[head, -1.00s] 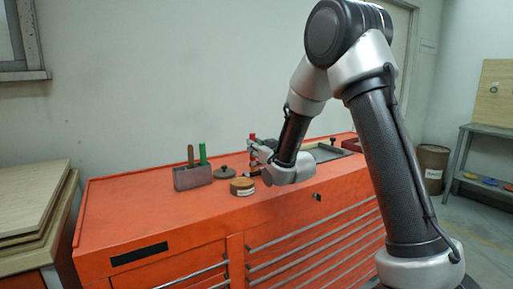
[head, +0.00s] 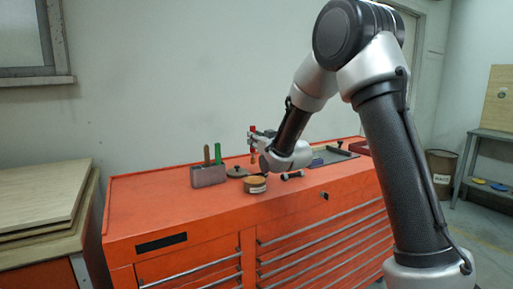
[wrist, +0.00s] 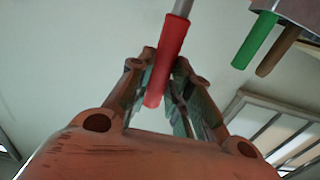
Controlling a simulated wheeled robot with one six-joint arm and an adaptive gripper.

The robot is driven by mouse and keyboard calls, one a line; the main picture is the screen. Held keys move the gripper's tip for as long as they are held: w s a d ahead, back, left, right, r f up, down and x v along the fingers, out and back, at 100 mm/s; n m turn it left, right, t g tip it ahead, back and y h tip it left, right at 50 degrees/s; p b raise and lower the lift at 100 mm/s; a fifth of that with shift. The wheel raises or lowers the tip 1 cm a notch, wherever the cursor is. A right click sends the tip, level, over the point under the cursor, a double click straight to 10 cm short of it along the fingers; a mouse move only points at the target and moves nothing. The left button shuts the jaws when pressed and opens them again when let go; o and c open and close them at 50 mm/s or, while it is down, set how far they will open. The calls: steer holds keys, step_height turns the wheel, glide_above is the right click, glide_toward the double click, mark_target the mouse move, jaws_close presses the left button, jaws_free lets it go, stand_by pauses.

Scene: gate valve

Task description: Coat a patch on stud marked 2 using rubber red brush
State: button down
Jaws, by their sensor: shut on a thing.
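My gripper (head: 259,137) is above the orange tool chest, seen small beyond my arm in the head view. It is shut on the red-handled brush (wrist: 170,58), whose red grip and part of its grey shank show in the wrist view. In the head view the red brush (head: 252,129) stands roughly upright in the fingers. Its bristles are too small to make out. A round tan tin (head: 255,185) with a white label stands on the chest below. A small dark and silver piece (head: 292,176) lies right of it. No number 2 is readable on any stud.
A grey holder (head: 209,177) with green and brown handles stands to the left. A dark round lid (head: 237,172) lies behind the tin. A grey tray (head: 330,156) sits on the right of the orange chest (head: 150,208). The chest's left top is clear.

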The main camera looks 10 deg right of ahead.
mark_target(254, 128)
steer(key=shift+r, duration=1.85)
